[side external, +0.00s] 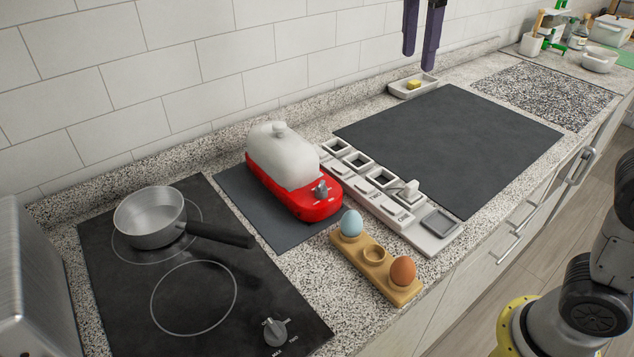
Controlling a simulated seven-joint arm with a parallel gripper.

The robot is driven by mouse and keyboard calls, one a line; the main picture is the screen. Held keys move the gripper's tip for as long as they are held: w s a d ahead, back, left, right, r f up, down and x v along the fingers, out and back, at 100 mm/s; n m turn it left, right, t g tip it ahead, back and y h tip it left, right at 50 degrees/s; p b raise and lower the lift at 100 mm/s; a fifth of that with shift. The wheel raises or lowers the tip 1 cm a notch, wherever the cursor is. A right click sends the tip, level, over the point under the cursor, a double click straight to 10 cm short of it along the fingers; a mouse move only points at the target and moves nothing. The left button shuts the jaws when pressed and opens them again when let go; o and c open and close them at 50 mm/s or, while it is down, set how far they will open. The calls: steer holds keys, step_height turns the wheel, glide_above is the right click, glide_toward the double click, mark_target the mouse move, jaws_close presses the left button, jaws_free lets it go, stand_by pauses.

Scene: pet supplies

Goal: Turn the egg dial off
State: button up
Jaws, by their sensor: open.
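A red egg cooker (316,208) with a translucent white lid (282,155) sits on a dark mat near the middle of the side view. Its grey dial (321,190) is on the front end, facing the right. The dial's markings are too small to read. My gripper (418,58) shows at the top as two dark purple fingers, apart and pointing down. It is open and empty. In the picture it is above and to the right of the egg cooker, not touching it.
A hob on the left holds a saucepan (150,217) and has its own knob (275,331). A wooden egg holder (374,267) with a blue egg and a brown egg stands in front of the cooker. A white tray (395,197) with compartments lies to its right. The dark board (455,140) is clear.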

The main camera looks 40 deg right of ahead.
steer(key=w+a+f+m, duration=0.1)
steer(key=w+a+f, duration=0.1)
steer(key=w+a, duration=0.25)
steer(key=g+h, duration=0.1)
glide_above(317, 189)
steer(key=d, duration=0.2)
step_height(317, 189, down, 4)
steer(key=w+a+f+g+h, duration=0.1)
steer(key=w+a+f, duration=0.1)
steer(key=a+f, duration=0.65)
steer(key=shift+n, duration=0.4)
steer(key=x, duration=1)
steer(key=d+x, duration=0.1)
steer(key=x, duration=0.4)
steer(key=shift+s+d+r, duration=0.1)
steer(key=shift+d+r, duration=0.05)
jaws_close()
